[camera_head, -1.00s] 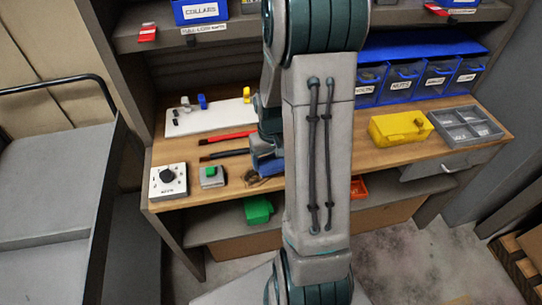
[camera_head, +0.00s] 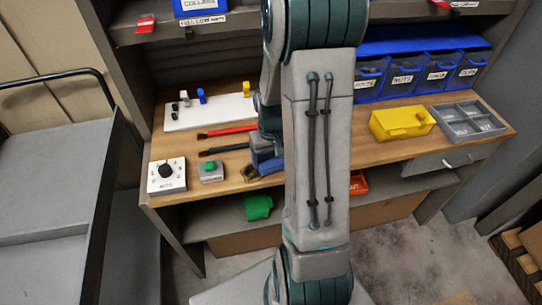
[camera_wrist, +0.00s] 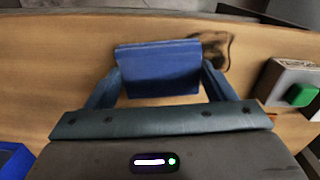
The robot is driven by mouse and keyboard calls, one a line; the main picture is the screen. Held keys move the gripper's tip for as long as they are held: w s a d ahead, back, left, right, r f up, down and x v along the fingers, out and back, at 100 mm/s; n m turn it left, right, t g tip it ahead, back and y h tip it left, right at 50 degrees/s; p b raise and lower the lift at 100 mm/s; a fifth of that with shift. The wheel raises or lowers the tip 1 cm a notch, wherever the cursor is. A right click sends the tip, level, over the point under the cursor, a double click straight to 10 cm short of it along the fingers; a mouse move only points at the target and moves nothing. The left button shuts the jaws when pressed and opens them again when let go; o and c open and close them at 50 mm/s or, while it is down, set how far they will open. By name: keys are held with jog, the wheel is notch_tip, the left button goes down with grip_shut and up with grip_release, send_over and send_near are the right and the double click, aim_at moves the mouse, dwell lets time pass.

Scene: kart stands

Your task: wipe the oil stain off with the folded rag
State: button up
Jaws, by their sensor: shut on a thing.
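The folded rag is a blue block (camera_wrist: 158,70) between the fingers of my gripper (camera_wrist: 160,85) in the wrist view. My gripper is shut on it, low over the wooden bench top. The dark brown oil stain (camera_wrist: 217,46) shows just beyond the rag, to its upper right; the rag seems to cover part of it. In the head view the stain (camera_head: 249,172) shows beside my gripper (camera_head: 266,160), and my arm hides much of that area. Whether the rag touches the wood I cannot tell.
A grey box with a green button (camera_head: 210,171) and a dial box (camera_head: 167,175) stand left of the stain. Red and black tools (camera_head: 224,150) lie behind it. A yellow case (camera_head: 402,122) and grey tray (camera_head: 467,122) are at the right.

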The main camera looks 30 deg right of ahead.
jog(key=shift+f+b, duration=0.7)
jog(key=shift+f, duration=0.25)
jog(key=shift+a, duration=0.1)
